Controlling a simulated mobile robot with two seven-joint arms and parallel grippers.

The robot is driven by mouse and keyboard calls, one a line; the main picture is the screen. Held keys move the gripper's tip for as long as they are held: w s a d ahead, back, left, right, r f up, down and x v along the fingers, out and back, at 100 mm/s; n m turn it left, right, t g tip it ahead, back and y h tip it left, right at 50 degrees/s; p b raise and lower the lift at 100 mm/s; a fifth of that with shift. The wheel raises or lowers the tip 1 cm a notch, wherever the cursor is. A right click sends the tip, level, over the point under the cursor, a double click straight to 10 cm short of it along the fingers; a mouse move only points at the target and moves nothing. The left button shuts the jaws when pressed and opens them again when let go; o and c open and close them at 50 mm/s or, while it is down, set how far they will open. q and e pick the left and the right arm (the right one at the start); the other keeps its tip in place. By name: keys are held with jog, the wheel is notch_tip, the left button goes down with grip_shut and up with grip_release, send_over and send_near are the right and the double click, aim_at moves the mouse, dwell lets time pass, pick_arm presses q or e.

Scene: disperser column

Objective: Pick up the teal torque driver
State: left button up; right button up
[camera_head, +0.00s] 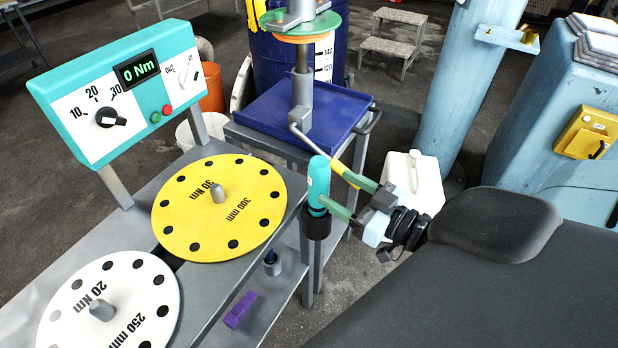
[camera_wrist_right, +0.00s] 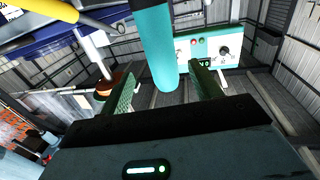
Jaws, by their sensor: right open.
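The teal torque driver (camera_head: 318,185) stands upright in a black holder (camera_head: 316,224) at the right edge of the grey bench. My right gripper (camera_head: 336,188) comes in from the right with its green fingers open. One finger overlaps the driver's lower part in the head view; the other is to its right. In the right wrist view, the driver (camera_wrist_right: 157,45) shows between the two spread fingers of the gripper (camera_wrist_right: 163,90), with gaps on both sides. I cannot tell exactly how deep it sits between them. My left gripper is not in view.
A yellow disc (camera_head: 235,220) and a white disc (camera_head: 135,285) lie on the bench, with a teal control panel (camera_head: 120,85) behind. A yellow-ended bar (camera_head: 345,172) passes close behind the driver. A purple object (camera_head: 240,310) lies on the lower shelf. A white canister (camera_head: 412,175) stands beyond my gripper.

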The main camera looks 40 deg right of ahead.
aim_at(327, 182)
jog(key=shift+x, duration=1.25)
jog(key=x, duration=0.2)
jog(key=p+x, duration=0.1)
jog(key=x, duration=0.1)
jog(key=shift+a+r+p, duration=0.25)
jog(key=shift+p, duration=0.05)
jog(key=shift+w+a, duration=0.15)
jog(key=shift+w, duration=0.45)
jog(key=shift+f, duration=0.1)
jog(key=shift+c, duration=0.4)
